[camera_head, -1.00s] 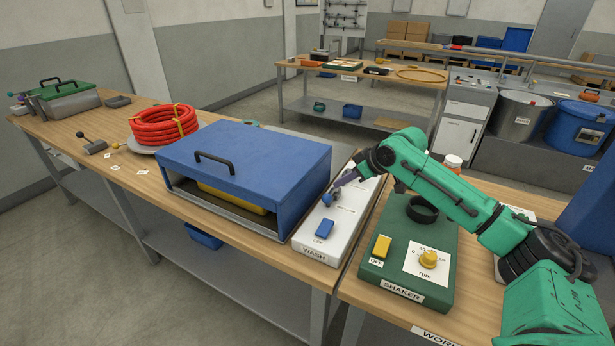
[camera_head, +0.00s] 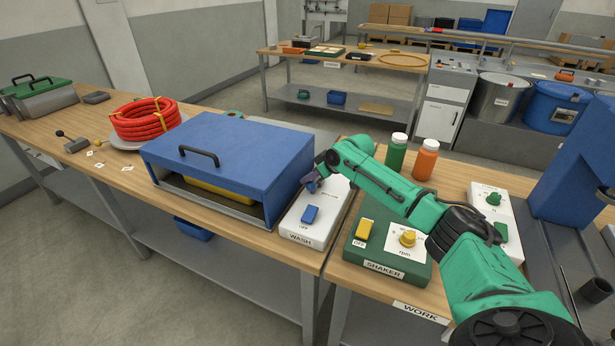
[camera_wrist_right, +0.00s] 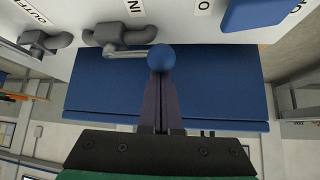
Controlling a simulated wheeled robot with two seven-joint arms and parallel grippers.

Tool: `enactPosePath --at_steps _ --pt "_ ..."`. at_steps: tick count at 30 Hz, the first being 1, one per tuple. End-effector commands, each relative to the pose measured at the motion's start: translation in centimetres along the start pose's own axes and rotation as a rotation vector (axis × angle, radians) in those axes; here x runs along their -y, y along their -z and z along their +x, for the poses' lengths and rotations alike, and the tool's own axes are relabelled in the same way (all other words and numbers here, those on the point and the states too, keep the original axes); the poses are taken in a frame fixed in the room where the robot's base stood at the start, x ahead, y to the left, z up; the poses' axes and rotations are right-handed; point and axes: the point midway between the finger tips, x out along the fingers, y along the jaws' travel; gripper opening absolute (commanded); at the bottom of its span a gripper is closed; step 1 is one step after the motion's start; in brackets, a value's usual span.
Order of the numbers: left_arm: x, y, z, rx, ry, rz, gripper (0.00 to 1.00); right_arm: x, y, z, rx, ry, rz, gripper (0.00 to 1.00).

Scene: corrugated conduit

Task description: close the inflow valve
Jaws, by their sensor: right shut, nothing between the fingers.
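The inflow valve shows in the right wrist view as a grey valve body (camera_wrist_right: 112,36) on the white wash panel, beside a label reading "IN". Its thin lever (camera_wrist_right: 126,53) ends in a blue ball knob (camera_wrist_right: 161,57). My right gripper (camera_wrist_right: 160,82) is shut and empty, its fingertips right at the ball, apparently touching it. In the head view my right gripper (camera_head: 313,184) is low over the back part of the wash panel (camera_head: 325,205), and the valve is mostly hidden there. My left gripper is not in view.
A second grey valve (camera_wrist_right: 42,36) sits beside the inflow valve. A blue switch (camera_head: 310,214) is at the panel's front. The blue-lidded bath (camera_head: 230,160) stands close on the left, the green shaker (camera_head: 386,262) close on the right. Green (camera_head: 396,153) and orange (camera_head: 425,162) bottles stand behind my arm.

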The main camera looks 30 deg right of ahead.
Motion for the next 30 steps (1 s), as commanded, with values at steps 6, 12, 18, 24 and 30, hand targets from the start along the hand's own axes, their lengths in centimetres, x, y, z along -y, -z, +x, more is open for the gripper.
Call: enactPosePath --at_steps 6,12,18,24,30 --pt "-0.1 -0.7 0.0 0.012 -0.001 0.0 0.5 0.0 0.0 0.4 0.0 -0.001 -0.001 0.0" --pt "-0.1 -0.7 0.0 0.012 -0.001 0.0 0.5 0.0 0.0 0.4 0.0 0.001 -0.002 0.0" --pt "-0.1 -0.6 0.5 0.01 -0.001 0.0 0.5 0.0 -0.3 0.3 0.0 0.022 -0.024 0.0" --pt "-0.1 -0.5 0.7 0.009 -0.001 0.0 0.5 0.0 -0.3 0.1 0.001 0.042 -0.046 0.0" --pt "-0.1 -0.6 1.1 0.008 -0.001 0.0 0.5 -0.1 -0.6 0.0 0.001 0.066 -0.069 0.0"
